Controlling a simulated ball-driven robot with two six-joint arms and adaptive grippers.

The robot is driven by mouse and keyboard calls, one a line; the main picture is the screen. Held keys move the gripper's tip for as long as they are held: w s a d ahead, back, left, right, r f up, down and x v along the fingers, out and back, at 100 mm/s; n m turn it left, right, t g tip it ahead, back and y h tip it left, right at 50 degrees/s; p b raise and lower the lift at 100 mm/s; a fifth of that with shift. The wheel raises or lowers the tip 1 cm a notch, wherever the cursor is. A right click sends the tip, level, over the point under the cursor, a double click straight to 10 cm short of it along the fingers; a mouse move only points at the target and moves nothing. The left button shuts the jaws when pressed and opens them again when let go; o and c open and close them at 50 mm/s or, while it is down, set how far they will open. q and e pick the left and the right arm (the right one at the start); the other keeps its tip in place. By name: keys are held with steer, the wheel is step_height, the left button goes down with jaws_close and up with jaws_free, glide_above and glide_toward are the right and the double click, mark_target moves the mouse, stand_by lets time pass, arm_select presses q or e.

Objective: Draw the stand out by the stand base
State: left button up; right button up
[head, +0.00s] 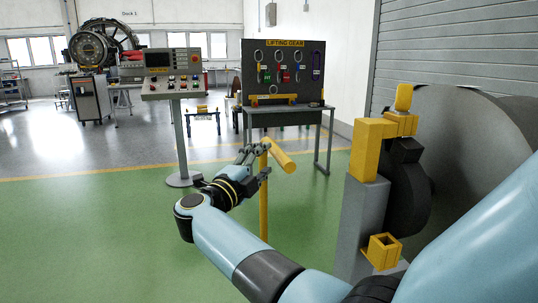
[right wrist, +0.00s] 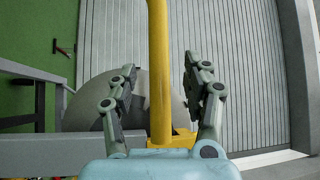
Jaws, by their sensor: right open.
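A yellow post with a short slanted yellow bar at its top (head: 282,156) stands over the green floor in the middle of the head view. My right gripper (head: 257,164) is beside the top of this post. In the right wrist view my right gripper (right wrist: 159,66) is open, with a yellow bar (right wrist: 158,100) running between its fingers and a gap on each side. The bar meets a yellow bracket (right wrist: 182,139) low in that view. I cannot tell which part is the stand base; the post's foot is partly hidden by my arm. My left gripper is not in view.
A grey column (head: 356,225) with yellow fittings and a large dark disc (head: 465,140) stand close on the right. A lifting gear board (head: 284,95) on a bench and a control console (head: 172,88) stand behind. Green floor (head: 90,220) at left is clear.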

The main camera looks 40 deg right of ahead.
mark_target(276, 151)
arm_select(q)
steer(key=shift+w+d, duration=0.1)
arm_select(e)
steer(key=v, duration=0.2)
steer(key=shift+a, duration=0.25)
steer(key=d+n+b, duration=0.1)
steer(key=d+b, duration=0.1)
steer(key=b, duration=0.2)
steer(key=w+d+n+t+h+b, duration=0.1)
steer(key=d+n+b, duration=0.1)
steer(key=b, duration=0.3)
steer(key=d+r+n+t+h+b, duration=0.1)
steer(key=d+b, duration=0.3)
steer(key=shift+w+d, duration=0.15)
steer(key=shift+w, duration=0.15)
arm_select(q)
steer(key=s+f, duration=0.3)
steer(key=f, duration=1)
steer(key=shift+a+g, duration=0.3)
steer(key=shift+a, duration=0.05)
